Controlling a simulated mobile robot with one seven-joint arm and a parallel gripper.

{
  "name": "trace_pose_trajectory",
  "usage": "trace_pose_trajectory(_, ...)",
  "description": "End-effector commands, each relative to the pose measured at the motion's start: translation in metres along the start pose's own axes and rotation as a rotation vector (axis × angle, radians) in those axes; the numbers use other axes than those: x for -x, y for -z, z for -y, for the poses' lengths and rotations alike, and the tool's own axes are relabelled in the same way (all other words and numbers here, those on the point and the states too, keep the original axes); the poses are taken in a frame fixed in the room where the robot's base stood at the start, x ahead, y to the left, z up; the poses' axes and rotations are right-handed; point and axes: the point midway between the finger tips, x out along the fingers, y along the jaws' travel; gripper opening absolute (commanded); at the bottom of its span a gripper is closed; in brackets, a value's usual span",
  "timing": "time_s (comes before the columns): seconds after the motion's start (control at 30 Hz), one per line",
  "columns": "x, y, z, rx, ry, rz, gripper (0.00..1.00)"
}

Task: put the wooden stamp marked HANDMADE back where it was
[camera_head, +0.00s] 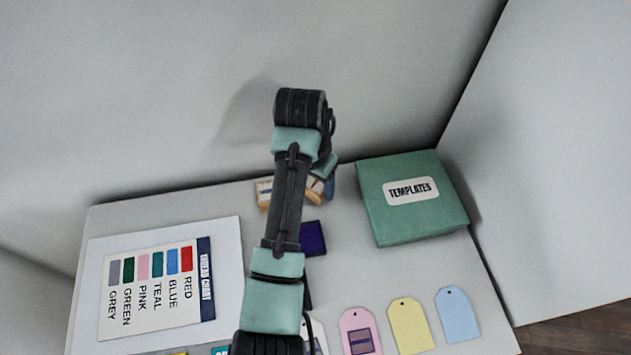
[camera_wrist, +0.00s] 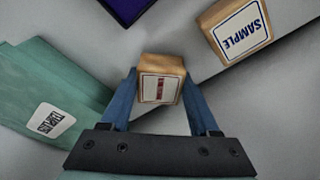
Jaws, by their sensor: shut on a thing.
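My gripper (camera_wrist: 160,95) is shut on a wooden stamp (camera_wrist: 162,80) in the wrist view. The stamp is a light wood block with a white label and red marking, too small to read. In the head view my gripper (camera_head: 328,187) is at the back of the table, mostly hidden behind my arm. A second wooden stamp (camera_wrist: 234,29), labelled SAMPLE in blue, stands to the right of the held one in the wrist view, apart from it. I cannot tell whether the held stamp touches the table.
A green TEMPLATES box (camera_head: 412,205) stands at the back right. A dark purple pad (camera_head: 313,237) lies in front of the stamps. A colour chart (camera_head: 155,290) lies left. Pink (camera_head: 360,318), yellow (camera_head: 410,325) and blue (camera_head: 457,315) tags lie along the front right. A wall rises behind the table.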

Motion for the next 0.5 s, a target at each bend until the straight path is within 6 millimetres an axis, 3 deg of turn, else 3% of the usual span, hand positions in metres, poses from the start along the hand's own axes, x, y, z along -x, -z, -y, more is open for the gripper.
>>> trace_pose_trajectory(0.43, -0.0088, -0.0012, 0.0, -0.001, 0.0, -0.001, 0.06)
trace_pose_trajectory(0.47, -0.0082, -0.0011, 0.0, -0.001, 0.001, -0.001, 0.67)
trace_pose_trajectory(0.5, -0.0081, -0.0011, 0.0, -0.001, 0.0, -0.001, 0.74)
